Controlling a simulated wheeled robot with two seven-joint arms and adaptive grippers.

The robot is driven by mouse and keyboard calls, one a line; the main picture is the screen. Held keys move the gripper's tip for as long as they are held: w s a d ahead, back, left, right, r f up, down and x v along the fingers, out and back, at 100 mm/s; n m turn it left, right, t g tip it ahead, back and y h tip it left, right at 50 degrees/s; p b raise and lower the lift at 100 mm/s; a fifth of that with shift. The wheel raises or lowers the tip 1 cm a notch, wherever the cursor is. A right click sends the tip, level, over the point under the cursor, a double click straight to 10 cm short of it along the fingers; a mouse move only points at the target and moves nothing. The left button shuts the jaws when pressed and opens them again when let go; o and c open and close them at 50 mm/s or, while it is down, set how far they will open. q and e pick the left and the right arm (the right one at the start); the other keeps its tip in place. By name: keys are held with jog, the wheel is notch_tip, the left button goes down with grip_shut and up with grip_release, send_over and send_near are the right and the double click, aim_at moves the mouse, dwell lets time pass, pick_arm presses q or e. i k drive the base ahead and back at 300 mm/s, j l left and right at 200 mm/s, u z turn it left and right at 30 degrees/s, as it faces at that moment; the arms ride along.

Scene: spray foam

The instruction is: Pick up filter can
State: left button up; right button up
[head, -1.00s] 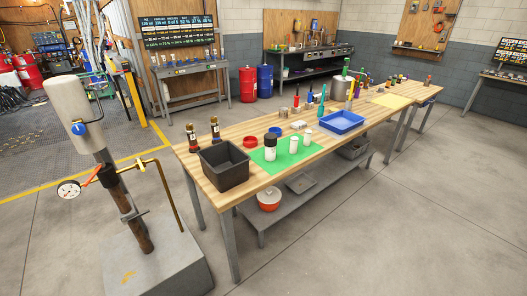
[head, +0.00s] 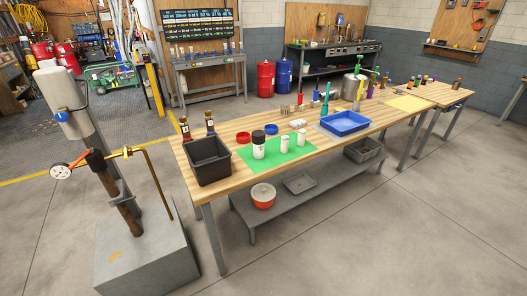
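A white can with a black top (head: 259,146) stands upright on a green mat (head: 268,163) on the wooden workbench (head: 330,140). Two smaller white cans stand to its right on the mat, one near the middle (head: 285,146) and one farther right (head: 302,139). I cannot tell from their labels which one is the filter can. Neither of my grippers is in view.
A black bin (head: 207,160) stands left of the mat, with two dark bottles behind it. A blue tray (head: 345,124) lies to the right. A grey block with a pipe and gauge (head: 145,250) stands at the left front. Floor before the bench is clear.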

aim_at(258, 150)
jog(key=i+l, duration=0.95)
jog(key=i, duration=0.05)
